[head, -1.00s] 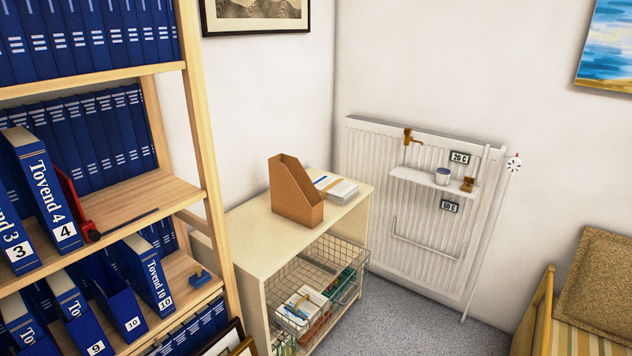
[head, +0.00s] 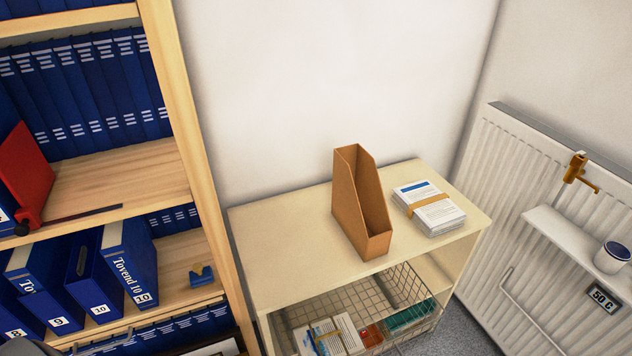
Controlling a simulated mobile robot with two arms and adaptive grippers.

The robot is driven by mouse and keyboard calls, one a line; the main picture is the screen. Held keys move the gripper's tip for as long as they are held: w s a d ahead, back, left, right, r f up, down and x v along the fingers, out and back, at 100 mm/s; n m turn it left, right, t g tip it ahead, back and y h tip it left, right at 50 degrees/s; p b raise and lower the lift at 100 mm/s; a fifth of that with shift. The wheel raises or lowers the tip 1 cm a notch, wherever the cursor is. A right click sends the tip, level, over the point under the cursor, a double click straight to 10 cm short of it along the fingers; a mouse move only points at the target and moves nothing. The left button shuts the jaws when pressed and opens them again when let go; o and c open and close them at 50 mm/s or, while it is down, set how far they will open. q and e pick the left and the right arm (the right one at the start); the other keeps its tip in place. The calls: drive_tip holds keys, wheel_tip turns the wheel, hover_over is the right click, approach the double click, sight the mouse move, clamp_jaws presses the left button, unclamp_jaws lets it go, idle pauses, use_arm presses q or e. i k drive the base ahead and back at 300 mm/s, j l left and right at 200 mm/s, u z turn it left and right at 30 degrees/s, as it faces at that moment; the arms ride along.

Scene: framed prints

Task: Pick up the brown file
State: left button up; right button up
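The brown file (head: 362,205) is an open-topped cardboard magazine holder with a slanted cut. It stands upright on top of the cream cabinet (head: 285,240), near the middle, and looks empty. Neither of my grippers can be made out in the head view. A dark grey shape sits at the bottom left corner, and I cannot tell what it is.
A banded stack of papers (head: 430,207) lies just right of the file. A wire basket (head: 375,305) with papers is below the cabinet top. A wooden shelf (head: 180,130) with blue binders stands left; a white radiator (head: 520,190) is right. The cabinet top's left part is clear.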

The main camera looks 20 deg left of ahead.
sight(359, 207)
drive_tip(key=i+l+u, duration=0.2)
drive_tip(key=u, duration=0.2)
drive_tip(key=i+l+u, duration=0.15)
drive_tip(key=l+u, duration=0.2)
drive_tip(key=i+l+u, duration=0.15)
drive_tip(key=l+u, duration=1)
drive_tip(key=l, duration=0.15)
